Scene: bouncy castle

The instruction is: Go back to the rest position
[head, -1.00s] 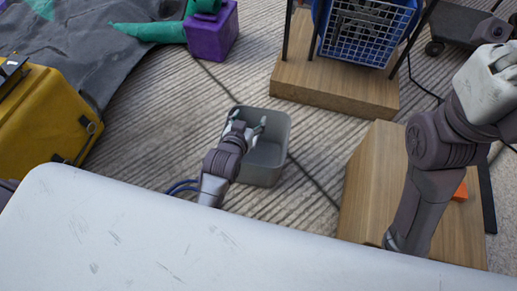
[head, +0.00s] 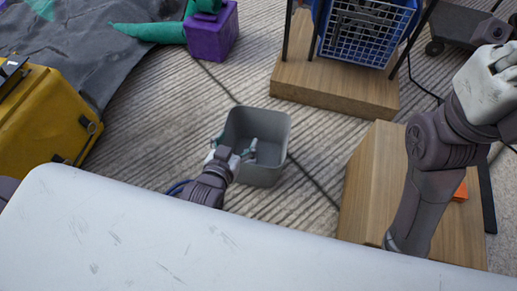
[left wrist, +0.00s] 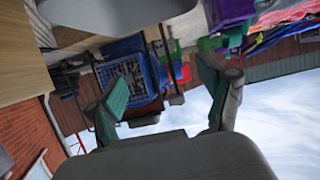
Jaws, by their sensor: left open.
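My left gripper (head: 232,152) is in front of the near-left side of a grey open bin (head: 268,174) on the ribbed floor. One of its fingers overlaps the bin's opening in the picture; I cannot tell whether it touches the bin. In the left wrist view the two fingers of the left gripper (left wrist: 165,85) are spread wide, with nothing between them.
A wooden box (head: 365,185) stands right of the bin, under my right arm. A blue wire crate (head: 366,38) is on a wooden platform (head: 330,88) behind. A yellow case (head: 45,115) is at left, a purple block (head: 212,32) at the back. Floor left of the bin is clear.

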